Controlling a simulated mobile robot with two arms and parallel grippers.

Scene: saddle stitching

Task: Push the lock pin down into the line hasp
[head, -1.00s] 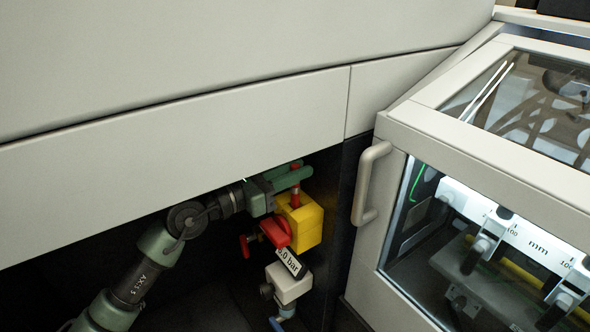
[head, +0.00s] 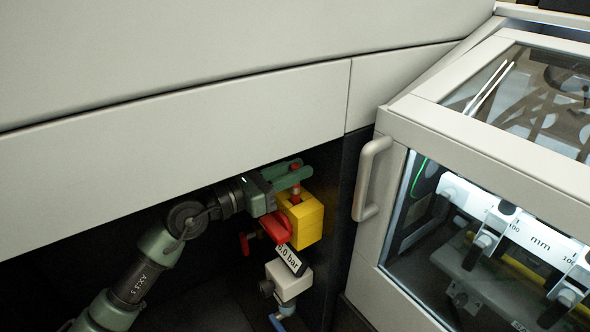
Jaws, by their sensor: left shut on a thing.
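The line hasp appears to be the yellow block (head: 309,222) low in the dark recess, with a red handle (head: 275,229) at its left side. The red lock pin (head: 295,187) stands upright in the top of the yellow block, with its upper part between the fingers. My left gripper (head: 296,172) comes in from the left, directly above the block, and is shut on the lock pin. Its fingers partly hide the pin's top. How deep the pin sits inside the block is hidden. My right gripper is not in view.
Below the block are a pressure label (head: 289,260) and a white fitting (head: 288,281). The beige machine panel (head: 180,160) overhangs the recess closely above my arm. A door handle (head: 368,180) and glazed cover stand at the right.

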